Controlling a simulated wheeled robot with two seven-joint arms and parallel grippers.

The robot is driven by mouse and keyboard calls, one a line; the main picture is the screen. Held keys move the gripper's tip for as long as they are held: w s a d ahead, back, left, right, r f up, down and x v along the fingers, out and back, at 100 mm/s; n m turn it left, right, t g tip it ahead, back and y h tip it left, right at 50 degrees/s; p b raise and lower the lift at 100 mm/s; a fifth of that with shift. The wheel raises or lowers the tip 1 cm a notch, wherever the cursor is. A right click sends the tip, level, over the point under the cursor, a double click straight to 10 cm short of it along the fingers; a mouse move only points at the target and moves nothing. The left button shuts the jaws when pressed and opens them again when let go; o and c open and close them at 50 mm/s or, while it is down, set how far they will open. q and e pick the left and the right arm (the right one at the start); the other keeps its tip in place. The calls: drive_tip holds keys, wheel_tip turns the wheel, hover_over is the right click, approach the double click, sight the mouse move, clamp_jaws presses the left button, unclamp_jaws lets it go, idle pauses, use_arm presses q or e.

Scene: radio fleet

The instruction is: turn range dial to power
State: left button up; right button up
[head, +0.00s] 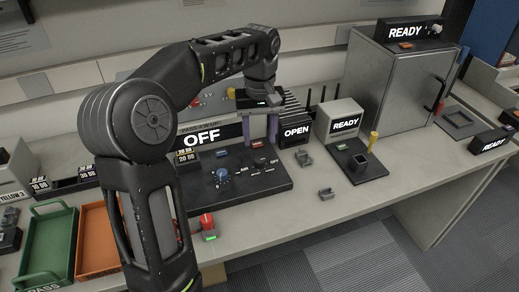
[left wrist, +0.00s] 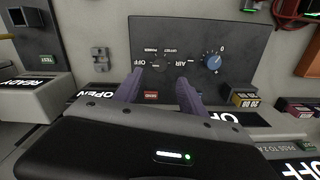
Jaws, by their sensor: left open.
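A black panel (head: 280,184) lies on the bench under an OFF display. The dark range dial (left wrist: 160,63) is hard to make out against it in the left wrist view, with OFF, POWER, OFFSET and AIR printed around it. I cannot tell where it points. A blue knob (head: 221,177) sits beside it and shows in the left wrist view (left wrist: 212,62). My left gripper (head: 260,142) is open, its purple fingers pointing down over the panel's back edge near a small red button (left wrist: 151,95). The fingers are apart from the dial. My right gripper is not in view.
A red knob (head: 207,222) stands in front of the panel. A green tray (head: 48,243) and an orange tray (head: 97,240) lie at left. Grey boxes with READY displays (head: 345,123) and a grey cabinet (head: 392,80) stand at right. The bench's front right is mostly clear.

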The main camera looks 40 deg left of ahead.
sight(260, 160)
use_arm(q)
drive_tip(key=shift+f, duration=3.9)
drive_tip(key=shift+c, duration=0.2)
clamp_jaws()
